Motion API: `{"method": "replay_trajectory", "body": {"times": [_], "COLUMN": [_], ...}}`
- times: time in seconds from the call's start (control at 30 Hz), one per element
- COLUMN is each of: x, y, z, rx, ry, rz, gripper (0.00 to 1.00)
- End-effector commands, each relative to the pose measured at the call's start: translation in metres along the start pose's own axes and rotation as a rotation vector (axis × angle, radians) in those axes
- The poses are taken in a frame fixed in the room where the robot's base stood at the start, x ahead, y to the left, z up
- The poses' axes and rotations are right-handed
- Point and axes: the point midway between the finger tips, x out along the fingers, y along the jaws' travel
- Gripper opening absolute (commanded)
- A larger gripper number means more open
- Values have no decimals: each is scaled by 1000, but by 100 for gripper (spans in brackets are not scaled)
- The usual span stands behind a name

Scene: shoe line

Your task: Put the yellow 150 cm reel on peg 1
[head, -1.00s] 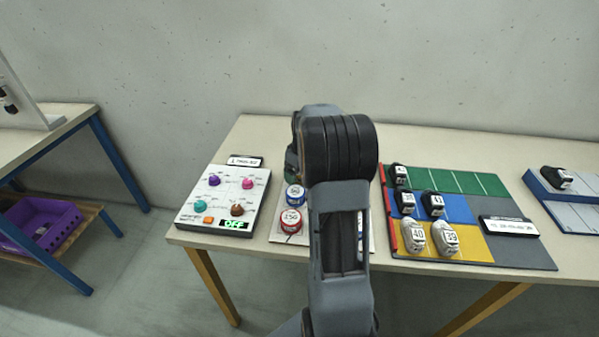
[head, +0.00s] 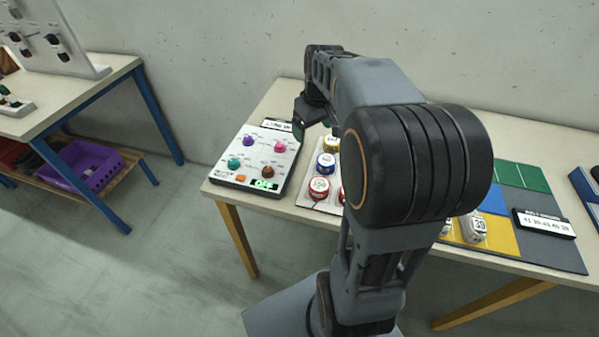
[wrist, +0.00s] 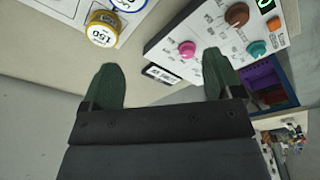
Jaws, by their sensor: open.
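The yellow reel (head: 330,145) stands at the back of a row of reels on a pale board (head: 308,204) on the table. In the wrist view the yellow reel (wrist: 103,30) shows a label reading 150, at the upper left. My gripper (wrist: 160,78) is open and empty, with its two dark green fingers apart and the reel beyond the left one. In the head view my gripper (head: 303,122) hangs above the table between the knob panel and the yellow reel. I cannot make out a peg marked 1.
A blue reel (head: 326,163) and a red reel (head: 319,188) stand in front of the yellow one. A knob panel (head: 240,180) lies to their left. My arm hides part of the coloured shoe mat (head: 520,178). A left table (head: 75,88) bears an upright board (head: 75,20).

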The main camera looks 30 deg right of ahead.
Motion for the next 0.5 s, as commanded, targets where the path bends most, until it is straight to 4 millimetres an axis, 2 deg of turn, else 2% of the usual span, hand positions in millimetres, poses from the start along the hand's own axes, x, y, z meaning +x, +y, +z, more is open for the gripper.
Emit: {"method": "replay_trajectory", "body": {"times": [0.03,0.1,0.2,0.33,0.5], "x": [-1,2,9,21,31], "y": [-30,-63,-100,-130,-146], "z": [12,31,59,90,110], "rx": [6,36,72,111,139], "ry": [15,34,61,87,104], "rz": [5,10,12,7,1], "gripper": [86,86,86,86,86]}}
